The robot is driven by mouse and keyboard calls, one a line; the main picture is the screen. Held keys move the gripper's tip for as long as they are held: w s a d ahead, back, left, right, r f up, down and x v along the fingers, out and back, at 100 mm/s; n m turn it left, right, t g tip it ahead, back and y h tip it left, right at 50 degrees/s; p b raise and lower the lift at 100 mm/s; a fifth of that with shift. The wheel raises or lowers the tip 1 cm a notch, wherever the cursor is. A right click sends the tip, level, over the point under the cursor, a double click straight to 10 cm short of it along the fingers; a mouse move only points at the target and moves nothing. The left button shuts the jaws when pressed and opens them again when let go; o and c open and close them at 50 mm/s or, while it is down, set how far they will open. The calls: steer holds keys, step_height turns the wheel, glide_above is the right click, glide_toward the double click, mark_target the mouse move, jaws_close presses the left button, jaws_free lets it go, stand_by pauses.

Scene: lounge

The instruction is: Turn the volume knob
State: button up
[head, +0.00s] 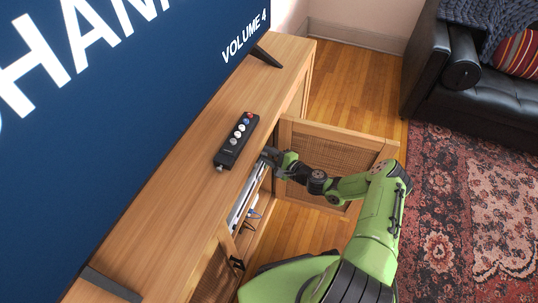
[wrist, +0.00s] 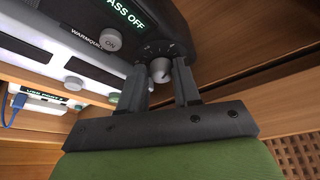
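A small round grey knob (wrist: 160,70) sits on the dark end face of an audio unit (wrist: 95,14) in the wrist view. My gripper (wrist: 162,76) has its two dark fingers apart, one on each side of the knob. A gap shows between the fingers below the knob. I cannot tell whether the fingertips touch it. In the head view my gripper (head: 268,156) reaches into the open cabinet front, and the knob is hidden there. The big screen (head: 150,70) reads "VOLUME 4".
A black remote (head: 237,141) lies on the wooden cabinet top (head: 190,140). An open cabinet door (head: 350,145) stands beside my arm. A grey button (wrist: 111,39) is on the unit, with a white box (wrist: 35,106) below. A black sofa (head: 485,110) stands at right.

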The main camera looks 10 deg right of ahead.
steer(key=o, duration=0.3)
steer(key=p+v, duration=0.3)
steer(key=v, duration=1.2)
steer(key=shift+s+d+p, duration=0.25)
steer(key=shift+s+p, duration=0.05)
steer(key=shift+p, duration=0.1)
steer(key=s+a+r+n+g+h+p, duration=0.15)
steer(key=r+n+g, duration=0.3)
steer(key=r, duration=0.45)
steer(key=s+a+r+n+g+h+p, duration=0.1)
steer(key=s+a+r+n+g+p, duration=0.15)
steer(key=r+n, duration=0.45)
steer(key=s+a+r+n+g+h+p, duration=0.1)
steer(key=a+r+n+g+h+p, duration=0.2)
steer(key=r, duration=0.9)
steer(key=s+r+t+h+p, duration=0.1)
steer(key=s+r, duration=0.4)
steer(key=r, duration=0.1)
steer(key=s+a+r+n+h+p, duration=0.1)
steer(key=s+r, duration=0.5)
steer(key=r, duration=0.1)
steer(key=s+r+n+t+h+p, duration=0.1)
steer(key=s+r, duration=0.5)
steer(key=shift+s+a+r+t+p, duration=0.25)
steer(key=shift+a+r+t+p, duration=0.05)
steer(key=shift+p, duration=0.05)
